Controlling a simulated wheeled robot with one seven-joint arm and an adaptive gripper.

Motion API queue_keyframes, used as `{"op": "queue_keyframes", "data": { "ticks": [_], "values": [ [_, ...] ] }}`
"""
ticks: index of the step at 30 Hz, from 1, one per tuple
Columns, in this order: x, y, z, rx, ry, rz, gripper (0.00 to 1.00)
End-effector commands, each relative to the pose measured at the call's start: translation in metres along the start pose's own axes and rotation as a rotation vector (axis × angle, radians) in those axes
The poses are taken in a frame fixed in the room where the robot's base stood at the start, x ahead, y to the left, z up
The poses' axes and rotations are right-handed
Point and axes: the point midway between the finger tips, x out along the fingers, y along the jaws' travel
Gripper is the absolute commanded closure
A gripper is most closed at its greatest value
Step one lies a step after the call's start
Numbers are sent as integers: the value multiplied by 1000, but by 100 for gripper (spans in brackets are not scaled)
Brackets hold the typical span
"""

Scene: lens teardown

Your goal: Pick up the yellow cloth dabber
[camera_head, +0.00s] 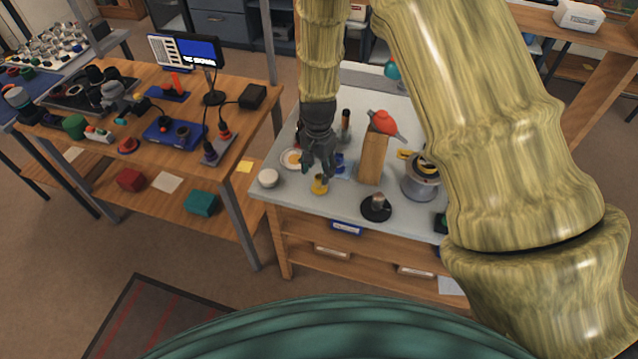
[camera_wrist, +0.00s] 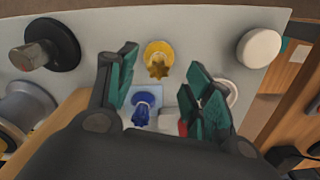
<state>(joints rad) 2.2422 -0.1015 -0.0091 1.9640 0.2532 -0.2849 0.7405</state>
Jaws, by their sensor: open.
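The yellow cloth dabber (camera_head: 319,186) stands near the front edge of the grey-white bench top. It has a round base and a star-shaped, lobed top, which shows in the wrist view (camera_wrist: 158,60). My gripper (camera_head: 319,172) points down just behind and above it in the head view. In the wrist view its two green-padded fingers (camera_wrist: 163,75) are spread, with the yellow dabber near the gap beyond their tips. Nothing is between the pads. A similar blue dabber (camera_wrist: 146,108) is nearer the palm, partly hidden by my gripper in the head view (camera_head: 340,168).
A white round jar (camera_head: 268,178) and a white dish (camera_head: 291,159) are to the left. A black disc with a metal knob (camera_head: 376,207), a wooden block (camera_head: 372,158) with a red piece on top and a grey pot (camera_head: 421,184) are to the right.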

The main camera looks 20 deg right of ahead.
Motion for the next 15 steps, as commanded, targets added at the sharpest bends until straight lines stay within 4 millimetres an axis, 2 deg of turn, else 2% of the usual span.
{"op": "queue_keyframes", "data": {
  "ticks": [5, 15],
  "values": [
    [9, 0, -1, -1, -1, 1, 49],
    [40, 0, -4, -1, -2, 2, 49]
  ]
}}
